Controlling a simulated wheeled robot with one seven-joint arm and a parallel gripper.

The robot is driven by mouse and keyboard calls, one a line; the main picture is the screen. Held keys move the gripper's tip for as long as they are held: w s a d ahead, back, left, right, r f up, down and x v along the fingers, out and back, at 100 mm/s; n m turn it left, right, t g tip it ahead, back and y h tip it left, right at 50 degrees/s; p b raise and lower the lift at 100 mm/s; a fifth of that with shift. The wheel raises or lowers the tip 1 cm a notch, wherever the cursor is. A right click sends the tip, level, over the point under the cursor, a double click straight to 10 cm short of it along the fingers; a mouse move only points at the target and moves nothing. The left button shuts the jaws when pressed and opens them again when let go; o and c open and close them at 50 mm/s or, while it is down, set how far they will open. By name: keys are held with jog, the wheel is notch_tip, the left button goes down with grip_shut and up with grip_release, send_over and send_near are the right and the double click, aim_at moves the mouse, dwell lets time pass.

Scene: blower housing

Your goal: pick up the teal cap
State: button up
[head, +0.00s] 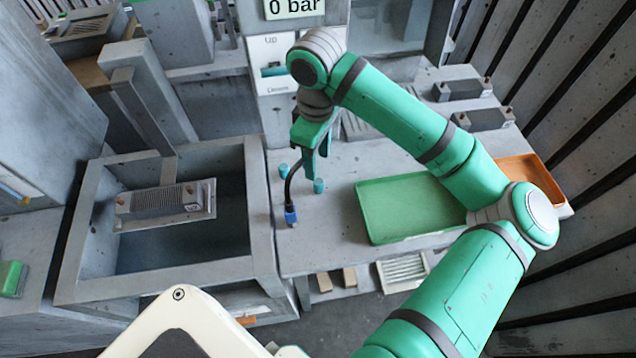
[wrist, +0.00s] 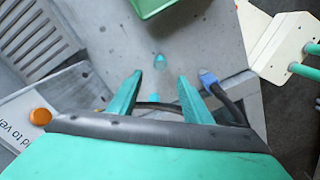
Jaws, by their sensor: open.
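Two small teal caps stand on the grey bench in the head view, one at the left (head: 283,170) and one a little nearer and to the right (head: 319,186). My gripper (head: 312,172) is open and points down above the bench, close to both caps. In the wrist view, my gripper's fingers (wrist: 160,76) are spread. I see nothing held.
A black cable with a blue plug (head: 290,217) lies close to the gripper; the plug (wrist: 208,80) is beside the right finger in the wrist view. A green tray (head: 370,205) and an orange tray (head: 545,180) are to the right. A deep grey basin (head: 262,215) is at the left.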

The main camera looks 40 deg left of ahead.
send_over(320, 182)
jog(key=f, duration=0.4)
jog(key=shift+s+a+f, duration=0.1)
jog(key=shift+a, duration=0.25)
jog(key=shift+d+f, duration=0.15)
jog(key=shift+f, duration=1.2)
jog(key=shift+d+f, duration=0.1)
jog(key=shift+f, duration=1.25)
jog(key=c, duration=1.1)
